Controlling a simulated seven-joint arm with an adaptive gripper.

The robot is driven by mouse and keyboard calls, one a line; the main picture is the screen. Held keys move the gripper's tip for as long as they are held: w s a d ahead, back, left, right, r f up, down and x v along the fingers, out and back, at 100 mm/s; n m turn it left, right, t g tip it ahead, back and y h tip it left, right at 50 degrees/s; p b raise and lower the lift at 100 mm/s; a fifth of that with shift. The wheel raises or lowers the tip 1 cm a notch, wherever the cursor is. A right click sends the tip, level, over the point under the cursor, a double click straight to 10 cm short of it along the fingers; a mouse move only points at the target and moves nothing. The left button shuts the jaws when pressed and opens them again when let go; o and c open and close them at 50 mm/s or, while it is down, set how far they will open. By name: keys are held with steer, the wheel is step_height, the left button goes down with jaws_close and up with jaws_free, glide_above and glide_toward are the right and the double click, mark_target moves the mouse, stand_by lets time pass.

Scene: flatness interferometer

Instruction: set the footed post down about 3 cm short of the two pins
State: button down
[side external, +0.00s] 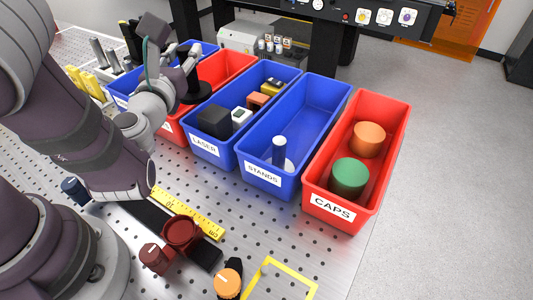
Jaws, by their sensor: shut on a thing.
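My gripper (188,70) is at the upper left, over the row of bins. It is shut on a dark footed post, whose round black foot (193,97) shows below the fingers. The post looks roughly upright, in front of the second bin from the left, a red one. Whether the foot touches anything is not clear. My gripper and wrist hide part of the post. I cannot make out the two pins for certain in this view.
A blue STANDS bin (330,92) holds a post on a pale foot (279,152). A red CAPS bin (400,110) holds an orange and a green cap. A yellow ruler (187,212), dark red parts (181,232) and an orange-topped knob (228,283) lie on the perforated table.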

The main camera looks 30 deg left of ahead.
steer(key=shift+r, duration=0.6)
steer(key=s+a+f+n+g+y, duration=0.45)
steer(key=s+a+n+g, duration=0.2)
steer(key=a+g, duration=0.2)
steer(key=s+a+f+n+g+y, duration=0.3)
steer(key=s+a+n+g+y, duration=0.25)
steer(key=s+a+g, duration=0.35)
steer(key=s+f+n+g+h, duration=0.2)
steer(key=s+n+g+h, duration=0.8)
steer(key=s, duration=0.9)
steer(key=s+a+f+g, duration=0.1)
steer(key=a, duration=0.4)
steer(key=s+a+f+g+y, duration=0.1)
steer(key=a+f, duration=0.1)
steer(key=a, duration=0.3)
steer(key=s+a+f+n+g, duration=0.1)
steer(key=a+f, duration=0.1)
steer(key=a, duration=0.3)
steer(key=shift+s+f+y, duration=0.1)
steer(key=shift+y, duration=0.3)
